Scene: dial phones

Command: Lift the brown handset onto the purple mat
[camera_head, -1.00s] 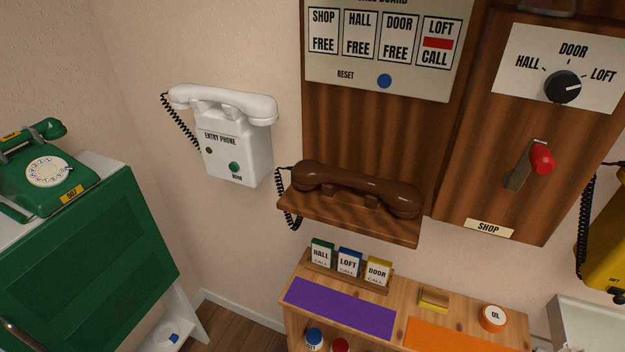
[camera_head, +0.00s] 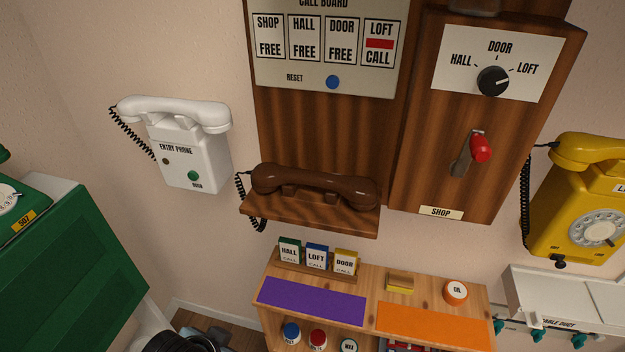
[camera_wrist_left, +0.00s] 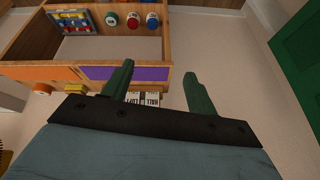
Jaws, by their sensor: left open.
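The brown handset (camera_head: 313,187) rests on its cradle on the wooden ledge below the call board, with a coiled black cord at its left end. The purple mat (camera_head: 311,301) lies flat and empty on the left part of the wooden shelf top below. It also shows in the left wrist view (camera_wrist_left: 142,74), beyond my fingers. My left gripper (camera_wrist_left: 158,82) is open and empty, with two green fingers apart. In the head view only dark parts of my arm show at the bottom left. The handset is not visible in the wrist view. My right gripper is not in view.
Hall, loft and door cards (camera_head: 316,258) stand in a rack behind the mat. An orange mat (camera_head: 433,325), a yellow block (camera_head: 400,281) and an oil tin (camera_head: 456,291) are to the right. A white entry phone (camera_head: 187,145) hangs left; a green cabinet (camera_head: 75,270) stands lower left.

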